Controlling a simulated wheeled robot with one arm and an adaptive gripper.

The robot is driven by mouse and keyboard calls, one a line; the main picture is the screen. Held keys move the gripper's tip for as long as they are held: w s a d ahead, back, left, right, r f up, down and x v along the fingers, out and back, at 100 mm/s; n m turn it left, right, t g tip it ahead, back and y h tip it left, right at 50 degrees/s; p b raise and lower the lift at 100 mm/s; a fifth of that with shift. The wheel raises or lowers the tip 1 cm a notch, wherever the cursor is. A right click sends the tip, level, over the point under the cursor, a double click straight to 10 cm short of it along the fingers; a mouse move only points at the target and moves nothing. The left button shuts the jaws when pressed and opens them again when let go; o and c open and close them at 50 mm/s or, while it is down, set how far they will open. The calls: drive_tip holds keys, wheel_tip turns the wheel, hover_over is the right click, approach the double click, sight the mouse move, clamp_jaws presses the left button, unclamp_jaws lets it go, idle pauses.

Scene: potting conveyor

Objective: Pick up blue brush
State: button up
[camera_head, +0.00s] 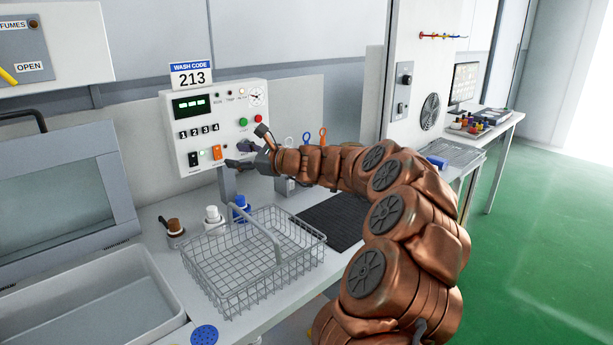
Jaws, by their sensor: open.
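No object in the camera_head view is clearly a blue brush. A small blue block-like thing (437,161) lies at the left end of a wire rack on the right bench; I cannot tell its kind. A blue-topped item (240,207) stands behind the wire basket. A blue loop handle (306,138) shows behind my forearm, beside an orange one (322,135); their lower parts are hidden. My gripper (249,149) is open and empty, in front of the control panel's lower right part, with its fingers pointing left.
A wire basket (255,262) with a raised handle stands on the bench below my gripper. White and brown-topped containers stand behind it. A control panel (215,125) rises behind. A dark mat (335,218) lies right of the basket. A sink (85,305) is at left.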

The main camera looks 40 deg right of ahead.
drive_tip(key=s+d+f+m+t+h+b, duration=0.1)
drive_tip(key=s+d+f+m+h, duration=0.2)
drive_tip(key=d, duration=0.6)
drive_tip(key=d+f+m+h+b, duration=0.1)
drive_tip(key=d+f+m+h, duration=0.25)
drive_tip(key=d, duration=0.45)
drive_tip(key=s+d+f+m+t+h, duration=0.15)
drive_tip(key=d+m, duration=0.25)
drive_tip(key=d, duration=0.5)
drive_tip(key=shift+g+h, duration=0.35)
drive_tip(key=shift+h, duration=0.05)
drive_tip(key=shift+w+d, duration=0.15)
drive_tip(key=shift+w, duration=1.65)
drive_tip(key=shift+w+d, duration=0.1)
drive_tip(key=shift+w, duration=1.65)
drive_tip(key=shift+f, duration=0.1)
clamp_jaws()
